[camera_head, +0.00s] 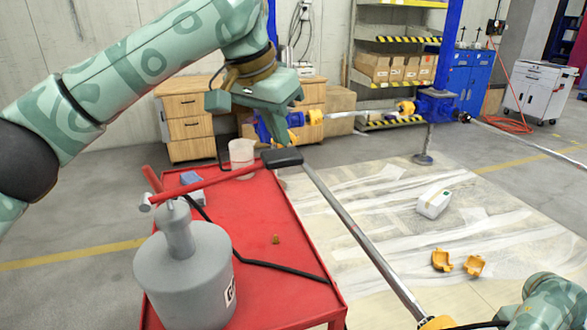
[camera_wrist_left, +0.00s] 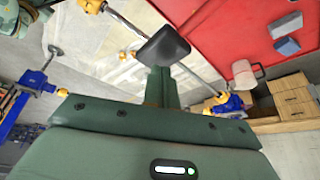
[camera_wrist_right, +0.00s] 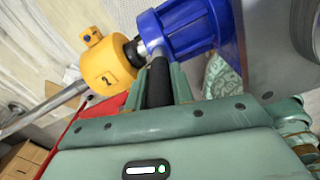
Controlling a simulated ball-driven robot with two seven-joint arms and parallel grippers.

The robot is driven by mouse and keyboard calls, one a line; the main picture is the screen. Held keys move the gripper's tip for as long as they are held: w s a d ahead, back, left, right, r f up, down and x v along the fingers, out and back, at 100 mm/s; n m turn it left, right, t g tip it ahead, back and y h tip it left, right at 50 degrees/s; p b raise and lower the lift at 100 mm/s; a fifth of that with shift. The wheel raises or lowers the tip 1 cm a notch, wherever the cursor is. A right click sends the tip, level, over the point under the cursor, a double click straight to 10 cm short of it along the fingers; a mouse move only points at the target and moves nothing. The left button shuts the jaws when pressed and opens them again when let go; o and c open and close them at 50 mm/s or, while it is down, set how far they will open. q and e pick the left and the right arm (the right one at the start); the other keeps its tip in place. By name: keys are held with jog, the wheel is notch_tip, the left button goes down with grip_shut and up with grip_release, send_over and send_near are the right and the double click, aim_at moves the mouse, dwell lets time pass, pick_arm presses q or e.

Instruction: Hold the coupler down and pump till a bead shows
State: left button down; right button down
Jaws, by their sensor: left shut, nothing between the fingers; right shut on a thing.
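The grey grease pump (camera_head: 190,270) stands on the red cart, with its red lever (camera_head: 205,187) reaching right to a black grip (camera_head: 281,157). My left gripper (camera_head: 280,136) is shut and empty just above that grip; in the left wrist view the grip (camera_wrist_left: 163,45) lies at the fingertips, and contact is unclear. In the right wrist view my right gripper (camera_wrist_right: 160,78) is shut on the black hose end (camera_wrist_right: 158,85), behind the metal coupler (camera_wrist_right: 151,42). The coupler lies against the blue jack housing (camera_wrist_right: 195,28). A seated fit is unclear, and I see no bead.
A yellow collar marked 2 (camera_wrist_right: 108,68) sits beside the blue housing.

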jog(key=shift+f, duration=0.1)
pick_arm(q)
notch_tip(320, 180, down, 9)
dwell(0.9)
dwell(0.7)
jog(key=shift+r, duration=4.45)
jog(key=shift+r, duration=0.1)
jog(key=shift+r, duration=2.45)
pick_arm(e)
jog(key=c, duration=1.1)
grip_release()
